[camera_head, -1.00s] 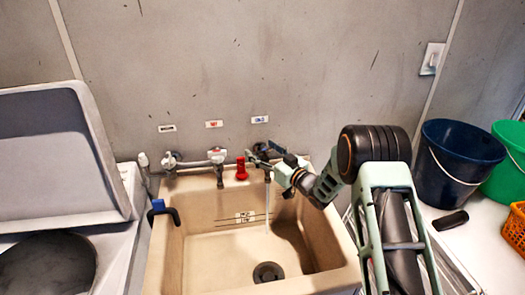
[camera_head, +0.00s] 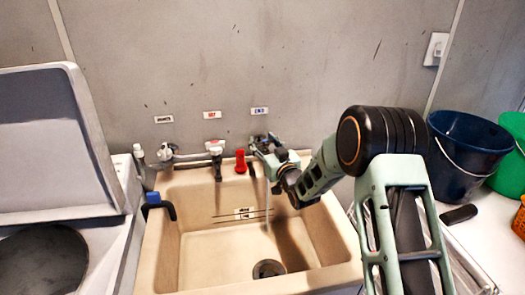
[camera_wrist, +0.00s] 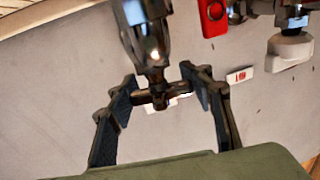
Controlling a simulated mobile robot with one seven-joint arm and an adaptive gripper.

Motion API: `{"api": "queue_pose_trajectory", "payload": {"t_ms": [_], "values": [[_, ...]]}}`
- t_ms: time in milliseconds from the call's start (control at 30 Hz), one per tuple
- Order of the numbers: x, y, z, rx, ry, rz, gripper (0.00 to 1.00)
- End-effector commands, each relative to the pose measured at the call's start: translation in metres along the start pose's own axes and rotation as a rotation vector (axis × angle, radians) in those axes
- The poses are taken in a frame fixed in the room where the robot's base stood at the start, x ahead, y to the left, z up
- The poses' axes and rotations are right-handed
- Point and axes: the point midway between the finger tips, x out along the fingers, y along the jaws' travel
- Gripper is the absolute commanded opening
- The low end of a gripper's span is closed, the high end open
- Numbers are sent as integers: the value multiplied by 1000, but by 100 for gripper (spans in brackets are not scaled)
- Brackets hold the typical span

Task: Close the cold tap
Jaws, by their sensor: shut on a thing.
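The cold tap (camera_wrist: 147,38) is a dark metal body in the wrist view, with a small cross handle (camera_wrist: 158,96) below it. My gripper (camera_wrist: 166,92) has one dark finger pad on each side of this handle and is shut on it. In the head view my gripper (camera_head: 262,146) is at the tap below the blue-lettered wall label (camera_head: 259,111) and hides most of the tap. A thin stream of water (camera_head: 267,205) falls into the beige sink (camera_head: 172,245).
The hot tap (camera_head: 215,150) with a white handle and a red object (camera_head: 240,161) stand to the left of my gripper. A blue-ended dark hook (camera_head: 160,203) is on the sink's left rim. Buckets (camera_head: 462,160) stand at right. The wall is close behind.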

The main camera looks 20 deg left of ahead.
Motion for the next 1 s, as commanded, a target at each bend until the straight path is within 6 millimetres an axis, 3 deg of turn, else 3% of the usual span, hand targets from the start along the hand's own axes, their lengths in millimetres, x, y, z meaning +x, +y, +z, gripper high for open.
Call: {"api": "queue_pose_trajectory", "payload": {"t_ms": [400,867,900,1000], "values": [[-1,1,3,-2,1,185,21],[-2,2,2,1,-6,215,22],[-2,2,2,1,-6,215,49],[-2,2,2,1,-5,215,60]]}}
